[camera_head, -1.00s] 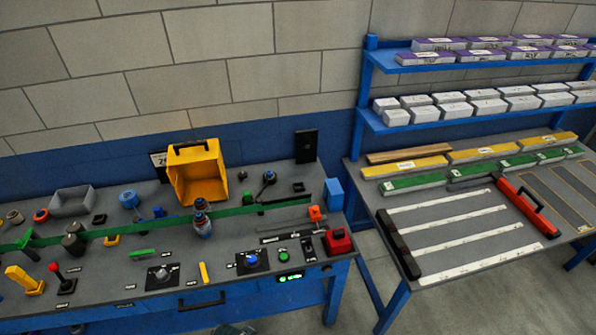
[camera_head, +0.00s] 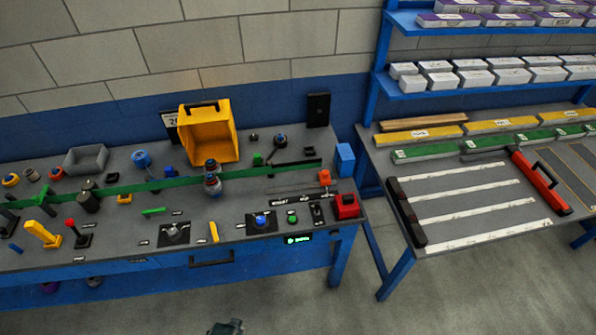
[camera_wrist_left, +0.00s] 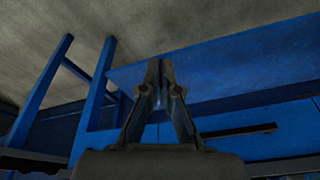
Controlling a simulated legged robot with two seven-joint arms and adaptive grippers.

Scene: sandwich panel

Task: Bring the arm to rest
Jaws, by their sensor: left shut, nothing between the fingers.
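My left gripper (camera_wrist_left: 160,75) is shut and empty in the left wrist view, its two fingertips together. It points at the blue front of a workbench (camera_wrist_left: 230,65), with no object between the fingers. In the head view only a small dark part at the bottom edge shows, probably of my arm; I cannot make out the fingers there. My right gripper is in neither view.
The left bench (camera_head: 130,228) carries a yellow bin (camera_head: 208,135), a grey tray (camera_head: 86,159), a red box (camera_head: 346,205), levers and knobs. The right table (camera_head: 480,195) holds strips and a red bar (camera_head: 541,182). Shelves with boxes (camera_head: 470,79) stand behind. Floor (camera_head: 460,290) in front is clear.

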